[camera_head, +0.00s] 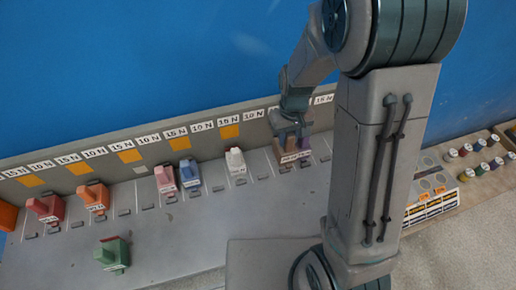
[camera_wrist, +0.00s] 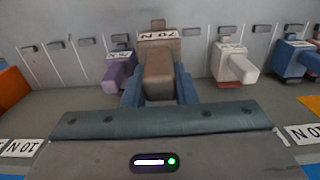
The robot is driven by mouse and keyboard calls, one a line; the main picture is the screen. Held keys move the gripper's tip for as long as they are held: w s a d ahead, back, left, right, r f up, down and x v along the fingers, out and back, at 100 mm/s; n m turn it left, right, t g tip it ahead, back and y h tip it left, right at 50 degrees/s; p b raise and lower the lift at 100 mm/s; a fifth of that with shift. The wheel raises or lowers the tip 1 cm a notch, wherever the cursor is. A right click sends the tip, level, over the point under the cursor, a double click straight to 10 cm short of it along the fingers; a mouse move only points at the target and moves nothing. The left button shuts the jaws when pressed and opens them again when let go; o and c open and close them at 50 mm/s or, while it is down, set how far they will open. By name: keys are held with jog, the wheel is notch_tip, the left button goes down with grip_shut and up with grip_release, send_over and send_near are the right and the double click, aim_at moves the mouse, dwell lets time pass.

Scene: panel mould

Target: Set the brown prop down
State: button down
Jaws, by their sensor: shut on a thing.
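The brown prop (camera_head: 296,157) is a block with a white label, low at the panel, beside a purple prop (camera_head: 304,143). In the wrist view the brown prop (camera_wrist: 158,75) stands between the two blue fingers of my gripper (camera_wrist: 158,92), which is shut on it. In the head view my gripper (camera_head: 291,140) points down over the prop, and my arm hides the area right of it. The prop is at or just above the grey panel (camera_head: 205,225); I cannot tell whether its base touches.
A white prop (camera_head: 236,161) stands to the left, then blue (camera_head: 190,173) and pink (camera_head: 165,179) ones. The purple prop (camera_wrist: 118,69) is close beside the brown one. A green prop (camera_head: 113,253) stands nearer the front. Slots and labelled back strip line the panel. Bottles (camera_head: 480,160) stand at right.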

jog(key=w+a+f+b, duration=0.4)
jog(key=a+f, duration=0.4)
jog(key=f, duration=0.1)
jog(key=shift+w+a+f, duration=0.15)
jog(key=shift+a+f, duration=0.05)
jog(key=shift+f, duration=0.2)
jog(key=shift+f, duration=0.15)
jog(key=c, duration=1.2)
grip_release()
jog(key=shift+o, duration=0.2)
